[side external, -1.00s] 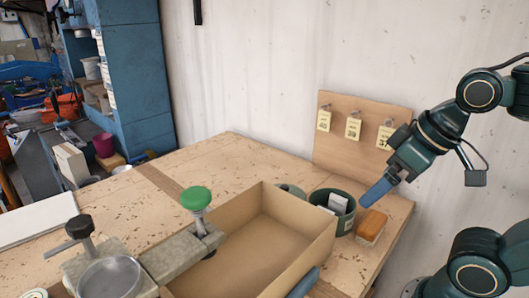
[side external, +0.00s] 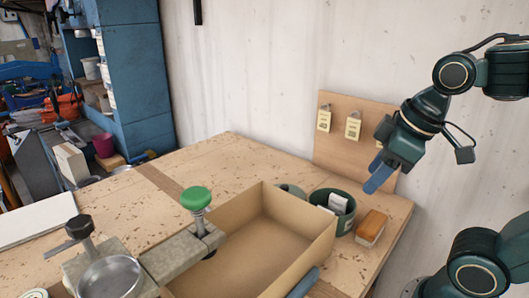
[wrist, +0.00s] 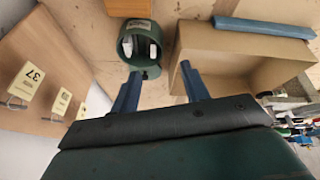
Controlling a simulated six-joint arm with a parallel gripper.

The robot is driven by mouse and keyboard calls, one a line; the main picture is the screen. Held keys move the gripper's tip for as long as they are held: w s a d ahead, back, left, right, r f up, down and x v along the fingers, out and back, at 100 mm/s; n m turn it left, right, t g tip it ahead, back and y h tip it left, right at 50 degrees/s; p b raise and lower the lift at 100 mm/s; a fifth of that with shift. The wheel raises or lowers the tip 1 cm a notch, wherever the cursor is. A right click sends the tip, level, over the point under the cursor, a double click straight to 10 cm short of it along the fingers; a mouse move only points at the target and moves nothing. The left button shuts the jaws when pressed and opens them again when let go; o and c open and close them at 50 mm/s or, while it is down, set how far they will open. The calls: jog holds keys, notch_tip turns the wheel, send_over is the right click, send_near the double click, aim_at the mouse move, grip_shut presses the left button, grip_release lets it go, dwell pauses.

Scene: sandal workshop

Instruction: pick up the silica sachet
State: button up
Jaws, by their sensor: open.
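A dark green pot (side external: 344,222) stands on the bench beside the cardboard box, and it also shows in the wrist view (wrist: 141,65). Small white pieces (side external: 338,203) stick up inside it, and they show in the wrist view too (wrist: 153,50). I cannot tell whether one of them is the silica sachet; no other thing in view is clearly a sachet. My gripper (side external: 373,180) hangs in the air above and to the right of the pot. Its blue fingers (wrist: 158,82) are apart with nothing visible between them.
An open cardboard box (side external: 262,235) fills the bench front. An orange-brown block (side external: 371,226) lies right of the pot. A wooden board (side external: 334,145) with hanging tags stands behind. The bench's back left is clear.

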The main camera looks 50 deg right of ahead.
jog(key=w+n, duration=0.1)
jog(key=n+g, duration=0.5)
jog(key=n, duration=0.9)
send_over(326, 209)
jog(key=shift+r, duration=0.1)
jog(key=shift+f, duration=4.3)
jog(key=shift+f, duration=0.1)
jog(key=shift+d+f, duration=0.1)
jog(key=shift+f, duration=2.4)
